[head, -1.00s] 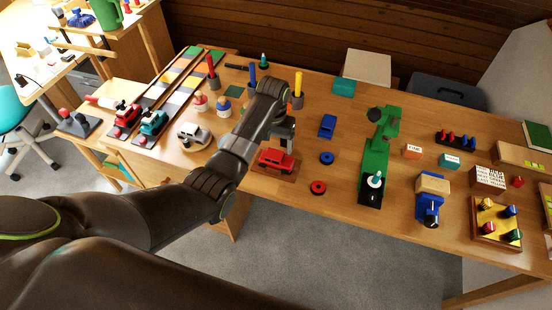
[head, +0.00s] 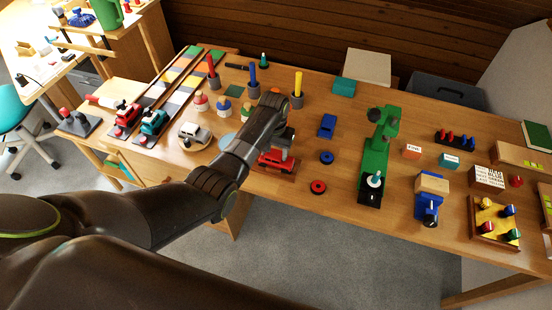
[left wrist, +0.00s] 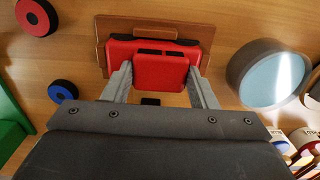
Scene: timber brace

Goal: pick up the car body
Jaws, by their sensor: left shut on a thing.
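The red car body (head: 277,162) sits at a brown wooden tray (head: 262,170) near the table's front edge. It also shows in the left wrist view (left wrist: 150,70), over the tray (left wrist: 103,30). My left gripper (head: 284,148) is above the car body in the head view, and its fingers are mostly hidden by the arm. In the left wrist view the two fingers (left wrist: 157,88) press against opposite sides of the car body, shut on it. I cannot tell whether the car body is clear of the tray. My right gripper is not in view.
A red wheel (head: 318,187), a blue wheel (head: 326,157) and a blue block (head: 327,125) lie to the right. A white car (head: 193,133) stands on a round stand to the left. A green press (head: 377,155) stands further right. Bare tabletop lies around the wheels.

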